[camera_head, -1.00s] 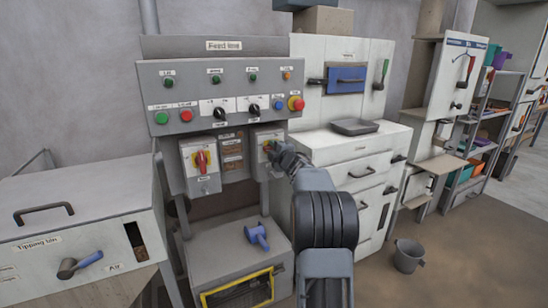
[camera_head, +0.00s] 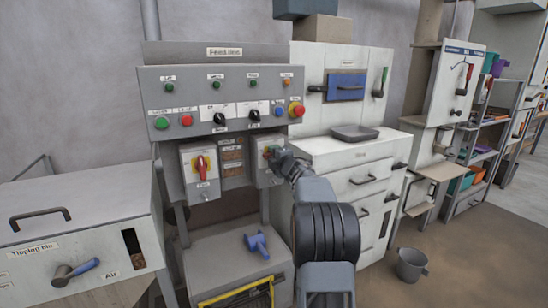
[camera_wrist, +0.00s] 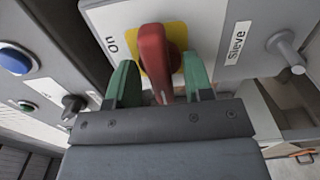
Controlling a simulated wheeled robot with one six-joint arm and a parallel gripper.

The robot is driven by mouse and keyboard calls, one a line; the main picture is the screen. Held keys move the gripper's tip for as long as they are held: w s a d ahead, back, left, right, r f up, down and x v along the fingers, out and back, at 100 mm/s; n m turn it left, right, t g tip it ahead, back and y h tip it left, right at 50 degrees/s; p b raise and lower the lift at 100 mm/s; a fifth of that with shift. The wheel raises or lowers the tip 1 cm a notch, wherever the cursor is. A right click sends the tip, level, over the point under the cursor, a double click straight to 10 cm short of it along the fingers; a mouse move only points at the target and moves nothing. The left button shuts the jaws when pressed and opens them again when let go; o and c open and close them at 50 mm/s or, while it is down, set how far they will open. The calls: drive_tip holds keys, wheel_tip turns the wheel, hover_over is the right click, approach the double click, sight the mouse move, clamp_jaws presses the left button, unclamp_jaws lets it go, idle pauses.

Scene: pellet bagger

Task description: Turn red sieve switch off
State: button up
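The red sieve switch (camera_wrist: 155,50) is a rotary handle on a yellow plate, on a light box with the labels "On" and "Sieve" in the wrist view. My gripper (camera_wrist: 160,72) is at the handle, with one green finger on each side of it. Gaps show between the fingers and the handle, so the gripper looks open around it. The handle's near end reaches down between the fingers. In the head view, my gripper (camera_head: 286,162) is at the right switch box (camera_head: 263,145) below the panel and partly hides the switch.
A similar red switch (camera_head: 201,168) on a yellow plate sits on the box to the left. A button panel (camera_head: 220,98) is above. A grey peg (camera_wrist: 287,48) sticks out beside the "Sieve" label. A white cabinet (camera_head: 345,165) with drawer handles stands close on the right.

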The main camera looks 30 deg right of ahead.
drive_tip(key=shift+s, duration=0.1)
drive_tip(key=s+a, duration=0.2)
drive_tip(key=s, duration=1.1)
drive_tip(key=shift+s+b, duration=0.25)
drive_tip(key=shift+b, duration=0.1)
